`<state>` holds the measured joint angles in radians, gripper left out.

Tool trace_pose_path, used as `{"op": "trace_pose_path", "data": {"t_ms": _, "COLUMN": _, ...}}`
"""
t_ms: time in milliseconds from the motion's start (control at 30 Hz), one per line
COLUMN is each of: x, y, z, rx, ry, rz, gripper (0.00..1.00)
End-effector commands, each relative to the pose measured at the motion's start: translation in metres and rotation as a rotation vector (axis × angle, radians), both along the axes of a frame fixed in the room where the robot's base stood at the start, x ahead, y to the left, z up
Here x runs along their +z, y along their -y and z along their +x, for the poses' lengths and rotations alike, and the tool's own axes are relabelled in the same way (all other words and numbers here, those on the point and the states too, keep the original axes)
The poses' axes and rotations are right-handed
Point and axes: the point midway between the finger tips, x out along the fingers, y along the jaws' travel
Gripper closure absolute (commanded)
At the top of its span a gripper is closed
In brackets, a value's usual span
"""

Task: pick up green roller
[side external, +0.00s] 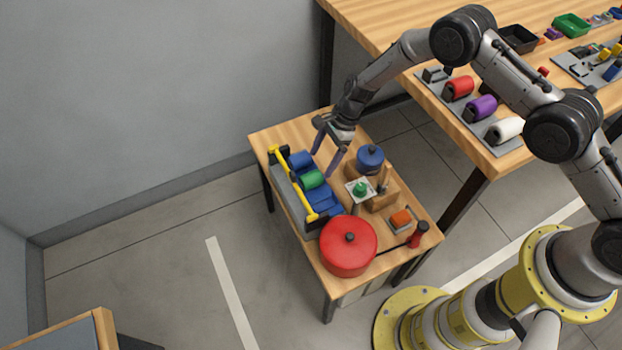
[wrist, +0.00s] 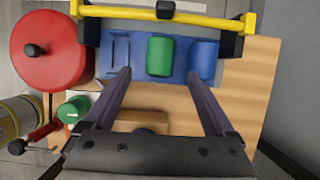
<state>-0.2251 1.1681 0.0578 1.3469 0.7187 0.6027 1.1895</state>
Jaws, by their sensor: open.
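The green roller (side external: 311,179) lies in a blue rack (side external: 323,202) on the small wooden table, beside a blue roller (side external: 300,160). In the wrist view the green roller (wrist: 160,56) is near the centre, with the blue roller (wrist: 204,60) to its right and a bare part of the rack (wrist: 114,50) to its left. My gripper (side external: 322,163) is open and empty, with its fingers pointing down near the rack. In the wrist view my gripper (wrist: 158,74) has its fingertips on either side of the green roller's near end. Their height above it is hard to tell.
A yellow bar (side external: 298,183) runs along the rack's outer side. A red pot (side external: 348,246), a blue pot (side external: 370,158), a small green-topped item (side external: 360,189) and an orange block (side external: 400,218) crowd the table. A larger workbench (side external: 395,25) stands behind.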

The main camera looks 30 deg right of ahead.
Motion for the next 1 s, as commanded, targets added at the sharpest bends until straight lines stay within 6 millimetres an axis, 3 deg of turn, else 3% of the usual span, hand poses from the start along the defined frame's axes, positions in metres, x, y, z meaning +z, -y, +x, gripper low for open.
{"op": "trace_pose_path", "data": {"t_ms": 267, "x": -0.020, "y": -0.009, "z": 0.000, "rx": 0.001, "ry": 0.001, "rz": 0.000, "gripper": 0.10}}
{"op": "trace_pose_path", "data": {"t_ms": 600, "x": -0.058, "y": -0.028, "z": -0.001, "rx": 0.000, "ry": 0.001, "rz": 0.000, "gripper": 0.10}}
{"op": "trace_pose_path", "data": {"t_ms": 933, "x": -0.063, "y": -0.030, "z": 0.000, "rx": -0.001, "ry": 0.002, "rz": 0.000, "gripper": 0.10}}
{"op": "trace_pose_path", "data": {"t_ms": 1000, "x": -0.063, "y": -0.030, "z": 0.000, "rx": -0.001, "ry": 0.002, "rz": 0.000, "gripper": 0.21}}
